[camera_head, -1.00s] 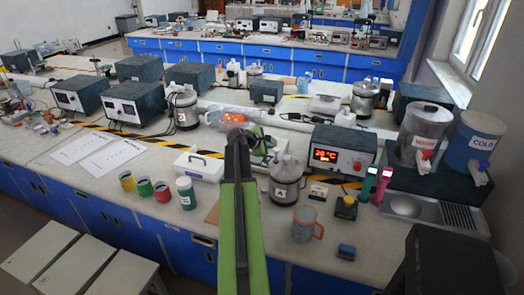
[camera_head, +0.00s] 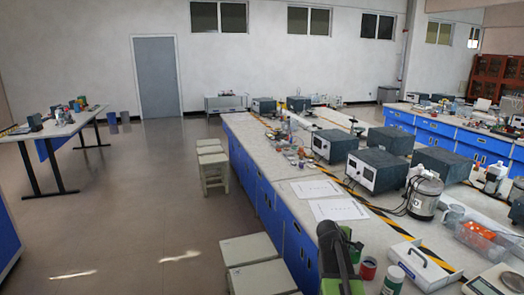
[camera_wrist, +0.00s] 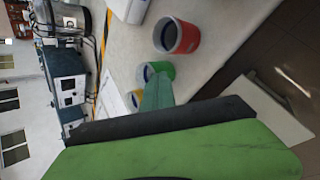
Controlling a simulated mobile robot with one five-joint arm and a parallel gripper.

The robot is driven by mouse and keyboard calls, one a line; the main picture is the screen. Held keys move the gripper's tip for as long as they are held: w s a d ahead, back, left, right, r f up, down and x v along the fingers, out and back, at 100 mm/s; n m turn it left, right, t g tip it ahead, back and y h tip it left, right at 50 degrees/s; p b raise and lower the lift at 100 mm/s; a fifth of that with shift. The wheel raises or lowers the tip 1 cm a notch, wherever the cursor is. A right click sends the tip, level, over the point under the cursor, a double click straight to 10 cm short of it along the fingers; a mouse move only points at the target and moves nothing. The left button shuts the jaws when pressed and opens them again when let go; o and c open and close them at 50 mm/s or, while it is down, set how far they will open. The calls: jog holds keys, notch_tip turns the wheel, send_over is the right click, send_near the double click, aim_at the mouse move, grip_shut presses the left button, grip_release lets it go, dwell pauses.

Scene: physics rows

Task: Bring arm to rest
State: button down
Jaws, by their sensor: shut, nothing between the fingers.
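My arm, green and black, shows at the bottom of the head view, right of the middle, raised in front of the bench edge. Its gripper end (camera_head: 348,240) is partly hidden behind the arm. In the wrist view my gripper (camera_wrist: 157,88) is shut and empty, its tip in front of the cups. The red cup also shows in the head view (camera_head: 368,268), just right of my arm.
The long bench (camera_head: 290,165) carries dark instrument boxes (camera_head: 376,171), a metal pot (camera_head: 425,196), a white handled case (camera_head: 420,264) and a green jar (camera_head: 393,280). Pale stools (camera_head: 250,248) stand left of it. The floor (camera_head: 150,200) toward the left table (camera_head: 62,128) is open.

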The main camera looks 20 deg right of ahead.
jog(key=a+f+m+y, duration=0.1)
jog(key=a+f+y, duration=0.1)
jog(key=a, duration=1)
jog(key=a+f+y, duration=0.2)
jog(key=a, duration=1)
jog(key=s+a+f+m+g+y, duration=0.2)
jog(key=s+a+m, duration=0.6)
jog(key=s+a, duration=0.4)
jog(key=shift+a+f+m+g+y, duration=0.15)
jog(key=shift+a+m+g+y, duration=0.15)
jog(key=shift+a+g+y, duration=0.6)
jog(key=shift+w+d, duration=0.1)
jog(key=shift+d, duration=0.25)
